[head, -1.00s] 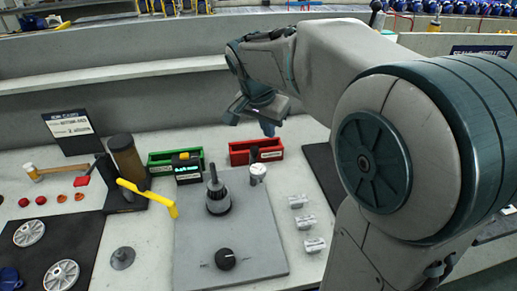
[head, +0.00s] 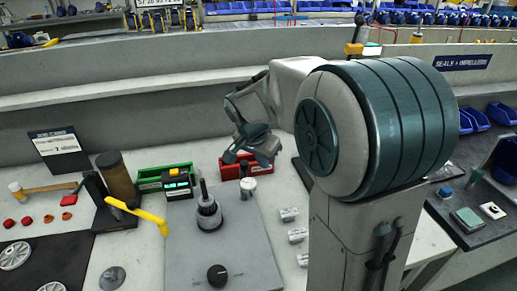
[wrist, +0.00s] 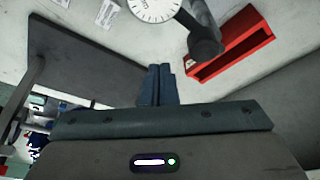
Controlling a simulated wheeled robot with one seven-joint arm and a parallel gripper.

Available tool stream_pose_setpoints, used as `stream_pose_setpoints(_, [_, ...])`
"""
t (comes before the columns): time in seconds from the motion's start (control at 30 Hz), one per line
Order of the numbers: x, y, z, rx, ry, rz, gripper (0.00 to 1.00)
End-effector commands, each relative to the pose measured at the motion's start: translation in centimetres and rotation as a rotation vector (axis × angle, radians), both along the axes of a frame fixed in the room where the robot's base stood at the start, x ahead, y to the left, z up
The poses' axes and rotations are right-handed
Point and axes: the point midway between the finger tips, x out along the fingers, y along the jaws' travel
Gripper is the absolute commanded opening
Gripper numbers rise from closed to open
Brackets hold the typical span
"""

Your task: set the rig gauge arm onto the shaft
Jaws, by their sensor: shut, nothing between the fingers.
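The rig is a grey plate (head: 235,245) on the bench with a dark upright shaft (head: 208,208) on a stepped hub and a black knob (head: 217,275) in front. A small white dial gauge (head: 248,184) stands right of the shaft, at the plate's back edge. Its round face (wrist: 153,8) also shows at the top of the wrist view, beside a dark rod with a round end (wrist: 205,45). Whether that rod is the gauge arm, I cannot tell. My gripper (head: 262,160) hangs over the back of the bench near the red bin, apart from the gauge. Its blue fingers (wrist: 157,72) are together and empty.
A red bin (wrist: 230,45) lies close to my fingers; a green bin (head: 150,173) stands left of it. A display box (head: 177,182), a yellow lever (head: 137,215) and a brown cylinder (head: 117,177) stand left of the plate. Several small labelled blocks (head: 297,235) lie right of it.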

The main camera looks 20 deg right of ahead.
Motion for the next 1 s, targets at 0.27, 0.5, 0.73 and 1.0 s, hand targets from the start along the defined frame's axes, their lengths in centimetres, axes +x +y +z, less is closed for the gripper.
stream_pose_setpoints(0.27, [-1.6, 1.9, -1.2, -0.001, -0.001, 0.003, 0.00])
stream_pose_setpoints(0.5, [-2.3, 2.6, -1.3, 0.000, -0.001, 0.001, 0.00])
stream_pose_setpoints(0.73, [-2.3, 2.7, -1.3, -0.001, -0.001, 0.000, 0.00])
stream_pose_setpoints(1.0, [-2.4, 2.0, -1.5, 0.000, -0.001, -0.048, 0.00])
